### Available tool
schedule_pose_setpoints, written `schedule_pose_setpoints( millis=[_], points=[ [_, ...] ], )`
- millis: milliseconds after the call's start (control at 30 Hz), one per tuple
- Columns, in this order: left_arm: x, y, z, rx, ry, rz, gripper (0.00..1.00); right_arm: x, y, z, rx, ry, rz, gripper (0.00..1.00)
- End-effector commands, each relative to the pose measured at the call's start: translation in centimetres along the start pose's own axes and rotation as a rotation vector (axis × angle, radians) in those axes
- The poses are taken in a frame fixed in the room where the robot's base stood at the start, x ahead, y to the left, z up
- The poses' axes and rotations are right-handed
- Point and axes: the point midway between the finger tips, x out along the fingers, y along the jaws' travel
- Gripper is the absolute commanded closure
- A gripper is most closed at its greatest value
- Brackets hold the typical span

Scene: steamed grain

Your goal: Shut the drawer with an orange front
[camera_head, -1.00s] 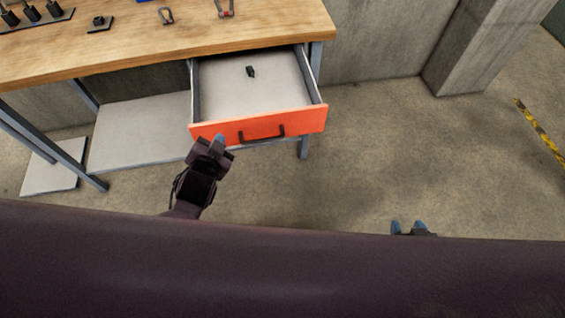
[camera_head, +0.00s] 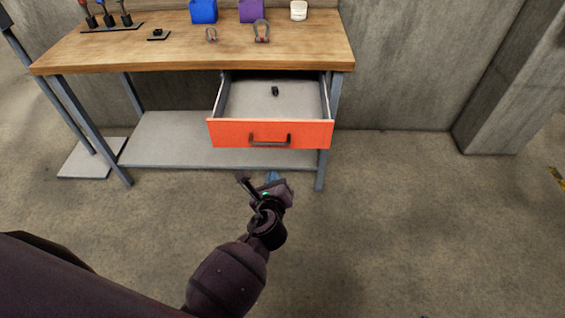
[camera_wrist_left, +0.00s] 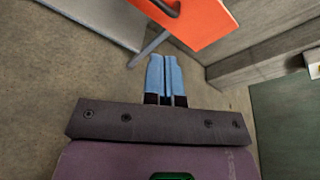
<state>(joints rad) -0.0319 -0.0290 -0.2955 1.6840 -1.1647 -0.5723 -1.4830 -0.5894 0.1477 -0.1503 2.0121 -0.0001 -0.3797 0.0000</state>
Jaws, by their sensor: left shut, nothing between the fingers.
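The drawer with an orange front (camera_head: 232,133) hangs open under the workbench, pulled out toward me. A dark bar handle (camera_head: 270,139) is on its front, and a small black object (camera_head: 275,91) lies inside it. My left gripper (camera_head: 272,177) is below and in front of the drawer front, apart from it, with nothing held. In the left wrist view its blue fingers (camera_wrist_left: 166,76) are together, and the orange front (camera_wrist_left: 205,22) shows beyond them at the top. My right gripper is not in view.
The wooden workbench top (camera_head: 180,50) carries a blue bin (camera_head: 204,11), a purple bin (camera_head: 252,11), a white cup (camera_head: 298,10), shackles and upright tools. A grey lower shelf (camera_head: 190,140) is under it. A concrete pillar (camera_head: 510,90) stands at right. The floor in front is clear.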

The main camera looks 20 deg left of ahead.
Motion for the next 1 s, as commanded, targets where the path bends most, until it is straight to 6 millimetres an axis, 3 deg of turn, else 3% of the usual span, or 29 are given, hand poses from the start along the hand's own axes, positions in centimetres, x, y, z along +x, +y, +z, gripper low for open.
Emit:
schedule_pose_setpoints(
  millis=[100, 200, 467, 667, 1000],
  points=[
    [0.0, 0.4, 0.4, 0.250, -0.033, 0.023, 1.00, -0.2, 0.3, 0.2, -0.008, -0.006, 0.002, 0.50],
    [0.0, 0.6, 0.6, 0.383, -0.043, 0.037, 1.00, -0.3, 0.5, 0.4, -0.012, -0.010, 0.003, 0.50],
    [0.5, 0.7, 0.6, 0.488, -0.041, 0.043, 1.00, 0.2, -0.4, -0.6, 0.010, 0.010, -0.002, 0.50],
    [2.9, 0.8, 0.6, 0.486, -0.040, 0.042, 1.00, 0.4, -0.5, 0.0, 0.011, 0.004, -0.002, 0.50],
    [8.9, 1.0, 0.7, 0.485, -0.038, 0.042, 1.00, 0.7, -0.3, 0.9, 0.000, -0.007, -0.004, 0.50]
  ],
)
